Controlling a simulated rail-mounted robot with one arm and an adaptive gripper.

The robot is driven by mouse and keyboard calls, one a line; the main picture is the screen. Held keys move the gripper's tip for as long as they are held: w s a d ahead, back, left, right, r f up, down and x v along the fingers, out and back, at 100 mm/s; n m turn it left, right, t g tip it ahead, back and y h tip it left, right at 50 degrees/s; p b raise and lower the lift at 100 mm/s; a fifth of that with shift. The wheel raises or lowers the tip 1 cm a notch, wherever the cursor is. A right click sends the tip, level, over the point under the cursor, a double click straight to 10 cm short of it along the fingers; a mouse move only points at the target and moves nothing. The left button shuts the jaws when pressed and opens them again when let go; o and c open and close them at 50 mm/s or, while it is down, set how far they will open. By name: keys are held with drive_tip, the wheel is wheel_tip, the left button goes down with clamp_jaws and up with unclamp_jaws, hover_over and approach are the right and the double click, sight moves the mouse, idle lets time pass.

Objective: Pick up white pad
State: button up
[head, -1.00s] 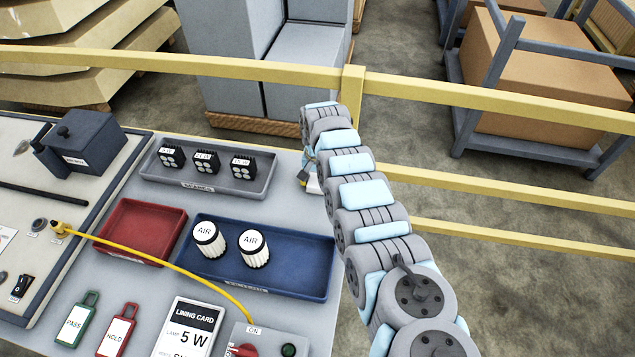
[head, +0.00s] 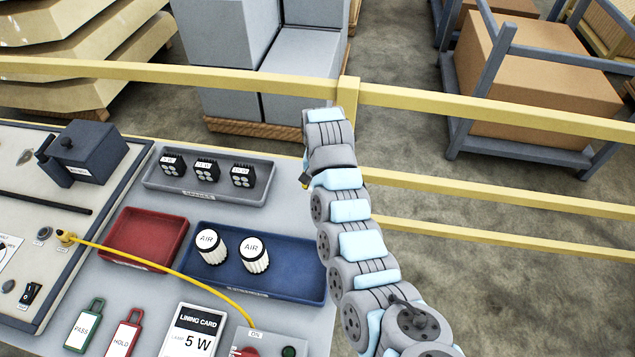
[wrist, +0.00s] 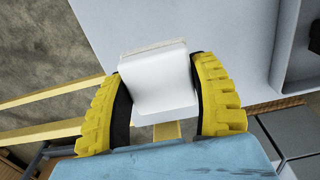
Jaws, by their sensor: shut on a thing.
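In the head view only a small yellow and black part of my gripper (head: 305,181) shows at the table's right edge. The pad is hidden there behind my arm.
A grey tray (head: 188,189) with black blocks lies left of my gripper. A blue tray (head: 293,283) with two white AIR filters and a red tray (head: 128,259) are nearer.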

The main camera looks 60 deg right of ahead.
drive_tip(key=s+a+r+p, duration=0.5)
drive_tip(key=s+a+p, duration=0.2)
drive_tip(key=p, duration=0.2)
drive_tip(key=shift+s+r, duration=0.15)
idle(0.5)
